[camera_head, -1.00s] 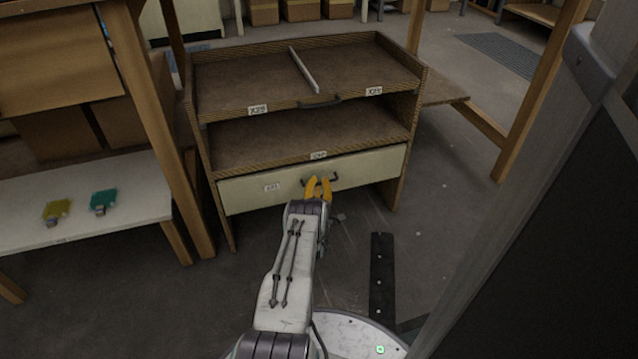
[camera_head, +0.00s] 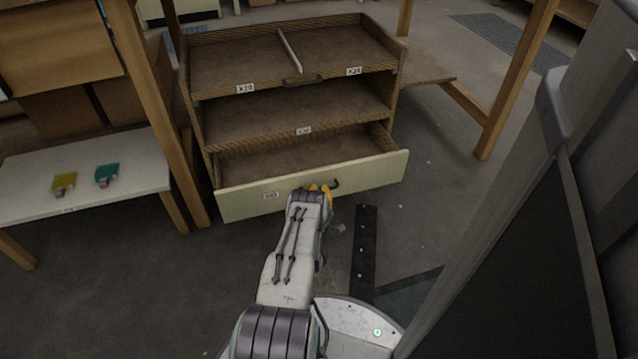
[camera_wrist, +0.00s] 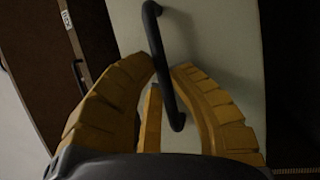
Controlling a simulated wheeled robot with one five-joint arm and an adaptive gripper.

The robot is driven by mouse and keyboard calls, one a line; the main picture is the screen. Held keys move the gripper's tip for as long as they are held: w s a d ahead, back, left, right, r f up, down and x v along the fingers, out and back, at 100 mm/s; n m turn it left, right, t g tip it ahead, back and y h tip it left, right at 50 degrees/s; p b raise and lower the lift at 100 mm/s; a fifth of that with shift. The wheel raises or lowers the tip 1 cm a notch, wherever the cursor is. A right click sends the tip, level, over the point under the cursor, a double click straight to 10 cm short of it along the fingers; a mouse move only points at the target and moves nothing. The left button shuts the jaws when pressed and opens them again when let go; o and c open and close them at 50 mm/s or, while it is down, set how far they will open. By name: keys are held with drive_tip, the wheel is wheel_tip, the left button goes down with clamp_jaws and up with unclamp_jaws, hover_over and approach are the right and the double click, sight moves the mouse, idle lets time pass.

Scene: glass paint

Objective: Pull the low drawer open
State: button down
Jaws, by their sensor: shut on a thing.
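The low drawer (camera_head: 372,174) is the bottom one of a brown wooden cabinet and has a cream front. It stands part way out, and its bare inside shows in the head view. Its dark bar handle (camera_head: 335,184) is partly hidden by my gripper (camera_head: 319,188). In the wrist view, the handle (camera_wrist: 154,40) runs down between the yellow fingers of my gripper (camera_wrist: 163,82) against the pale drawer front (camera_wrist: 215,35). My gripper is shut on the handle.
An open shelf (camera_head: 290,112) and a divided top tray (camera_head: 345,48) are above the drawer. A white table (camera_head: 130,150) with a yellow and a green item stands at left. A grey panel (camera_head: 520,200) rises at right. The floor right of the drawer is mostly clear.

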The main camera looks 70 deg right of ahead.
drive_tip(key=shift+s+a, duration=0.4)
drive_tip(key=shift+a, duration=0.3)
drive_tip(key=c, duration=1.1)
unclamp_jaws()
